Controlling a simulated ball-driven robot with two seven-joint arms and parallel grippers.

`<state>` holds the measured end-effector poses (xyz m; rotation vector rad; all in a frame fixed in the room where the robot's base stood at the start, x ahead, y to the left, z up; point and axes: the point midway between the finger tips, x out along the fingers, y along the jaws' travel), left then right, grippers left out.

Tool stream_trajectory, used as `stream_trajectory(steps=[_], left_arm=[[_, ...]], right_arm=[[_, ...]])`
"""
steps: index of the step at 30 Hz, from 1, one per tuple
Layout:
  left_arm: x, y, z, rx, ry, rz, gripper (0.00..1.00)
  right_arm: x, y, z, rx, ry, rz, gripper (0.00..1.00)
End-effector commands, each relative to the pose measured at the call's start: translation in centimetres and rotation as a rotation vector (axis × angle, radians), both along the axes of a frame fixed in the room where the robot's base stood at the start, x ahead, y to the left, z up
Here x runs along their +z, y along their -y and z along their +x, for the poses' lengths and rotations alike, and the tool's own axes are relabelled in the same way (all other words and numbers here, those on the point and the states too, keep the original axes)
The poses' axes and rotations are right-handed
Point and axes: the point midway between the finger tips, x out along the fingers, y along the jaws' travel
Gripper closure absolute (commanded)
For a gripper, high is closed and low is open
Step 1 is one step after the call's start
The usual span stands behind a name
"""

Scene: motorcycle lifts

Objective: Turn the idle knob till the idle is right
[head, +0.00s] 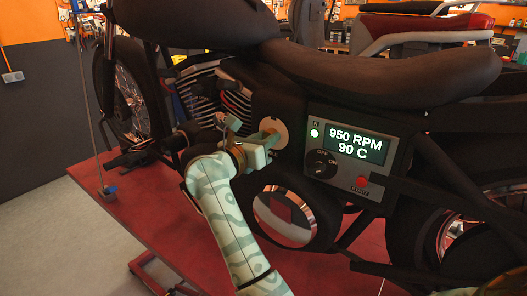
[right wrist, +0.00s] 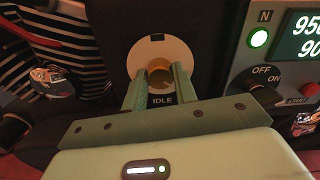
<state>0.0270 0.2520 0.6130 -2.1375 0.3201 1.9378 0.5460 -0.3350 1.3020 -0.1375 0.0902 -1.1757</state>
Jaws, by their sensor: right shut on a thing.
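The idle knob (right wrist: 160,72) is a brass-coloured cylinder on a pale round plate (right wrist: 158,48) marked IDLE, on the side of the motorcycle. My right gripper (right wrist: 158,83) has its two fingers on either side of the knob and is shut on it. In the head view the right gripper (head: 262,143) reaches the same pale plate (head: 274,130), and its fingers partly cover the knob. The display (head: 356,143) reads 950 RPM and 90 C. A green lamp (head: 314,133) marked N is lit. My left gripper is not in view.
Below the display are an OFF/ON switch (head: 321,163) and a red START button (head: 361,182). The finned engine (head: 207,92) is left of the gripper, and a round chrome cover (head: 285,216) is below it. The motorcycle stands on a red lift (head: 140,212).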

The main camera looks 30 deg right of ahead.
Motion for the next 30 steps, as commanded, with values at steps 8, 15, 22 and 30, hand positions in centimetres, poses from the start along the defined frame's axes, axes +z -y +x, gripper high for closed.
stream_trajectory(steps=[8,15,22,30], left_arm=[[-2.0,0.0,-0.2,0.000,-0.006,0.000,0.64],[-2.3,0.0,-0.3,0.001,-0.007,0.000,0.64],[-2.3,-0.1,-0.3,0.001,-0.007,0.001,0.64],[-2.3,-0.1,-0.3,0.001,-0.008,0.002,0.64]], right_arm=[[-0.2,0.1,0.0,-0.001,0.100,0.042,0.95],[0.0,0.1,0.0,-0.001,0.127,0.054,0.95],[0.1,0.1,0.0,-0.001,0.129,0.053,0.95],[0.1,0.0,0.0,-0.001,0.128,0.053,0.50]])
